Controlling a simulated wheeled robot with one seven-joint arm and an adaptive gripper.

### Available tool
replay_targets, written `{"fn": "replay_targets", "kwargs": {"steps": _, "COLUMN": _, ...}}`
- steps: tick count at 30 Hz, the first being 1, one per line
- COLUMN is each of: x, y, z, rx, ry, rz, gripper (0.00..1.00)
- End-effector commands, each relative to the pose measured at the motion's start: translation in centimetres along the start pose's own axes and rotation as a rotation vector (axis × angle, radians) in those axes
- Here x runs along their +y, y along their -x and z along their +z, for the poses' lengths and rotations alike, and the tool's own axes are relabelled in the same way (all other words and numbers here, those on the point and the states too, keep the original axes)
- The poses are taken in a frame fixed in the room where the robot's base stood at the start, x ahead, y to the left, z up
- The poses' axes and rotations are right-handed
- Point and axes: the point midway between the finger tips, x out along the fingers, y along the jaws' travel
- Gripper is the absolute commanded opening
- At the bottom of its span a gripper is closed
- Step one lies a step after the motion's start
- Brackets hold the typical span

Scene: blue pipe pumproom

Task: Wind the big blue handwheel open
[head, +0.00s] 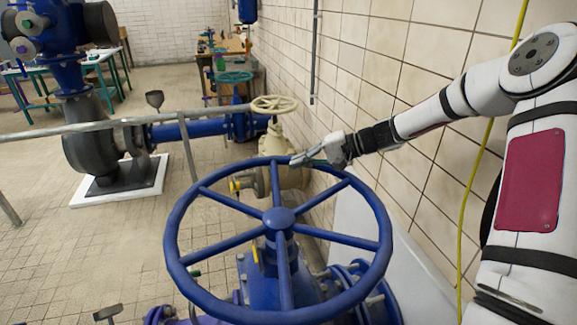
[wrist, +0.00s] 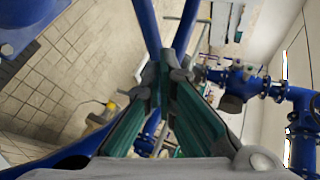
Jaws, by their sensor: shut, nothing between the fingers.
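The big blue handwheel (head: 279,217) fills the lower middle of the head view, with a round rim, several spokes and a central hub. My gripper (head: 298,160) is at the far part of the rim, right of its top. The fingers look very close to the rim; I cannot tell whether they touch it. In the wrist view the green-padded fingers of my gripper (wrist: 165,78) come together at the tips, shut with nothing between them. Blue bars of the handwheel (wrist: 146,28) show beyond the tips, and their meeting point is hidden by the fingers.
A smaller cream handwheel (head: 274,104) on a cream valve stands just behind the big wheel. A tiled wall (head: 420,90) runs close along the right, with a yellow cable (head: 473,190). A grey railing (head: 90,127) crosses at the left. Open floor (head: 90,240) lies left of the wheel.

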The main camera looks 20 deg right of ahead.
Motion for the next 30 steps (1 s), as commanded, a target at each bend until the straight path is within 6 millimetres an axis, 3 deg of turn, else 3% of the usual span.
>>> {"fn": "replay_targets", "kwargs": {"steps": 3, "x": 0.0, "y": 2.7, "z": -0.1, "rx": 0.004, "ry": 0.000, "rz": 0.001, "gripper": 0.00}}
{"fn": "replay_targets", "kwargs": {"steps": 9, "x": 0.0, "y": 6.0, "z": 0.0, "rx": 0.002, "ry": -0.001, "rz": 0.001, "gripper": 0.00}}
{"fn": "replay_targets", "kwargs": {"steps": 15, "x": 0.0, "y": 7.5, "z": 0.0, "rx": 0.000, "ry": 0.000, "rz": 0.000, "gripper": 0.00}}
{"fn": "replay_targets", "kwargs": {"steps": 20, "x": -0.2, "y": 7.3, "z": 0.4, "rx": -0.011, "ry": 0.008, "rz": 0.007, "gripper": 0.00}}
{"fn": "replay_targets", "kwargs": {"steps": 23, "x": -1.1, "y": 5.7, "z": 2.1, "rx": -0.069, "ry": 0.053, "rz": 0.044, "gripper": 0.00}}
{"fn": "replay_targets", "kwargs": {"steps": 25, "x": -2.0, "y": 3.9, "z": 4.5, "rx": -0.143, "ry": 0.115, "rz": 0.097, "gripper": 0.00}}
{"fn": "replay_targets", "kwargs": {"steps": 30, "x": -4.2, "y": -0.6, "z": 12.8, "rx": -0.387, "ry": 0.338, "rz": 0.270, "gripper": 0.00}}
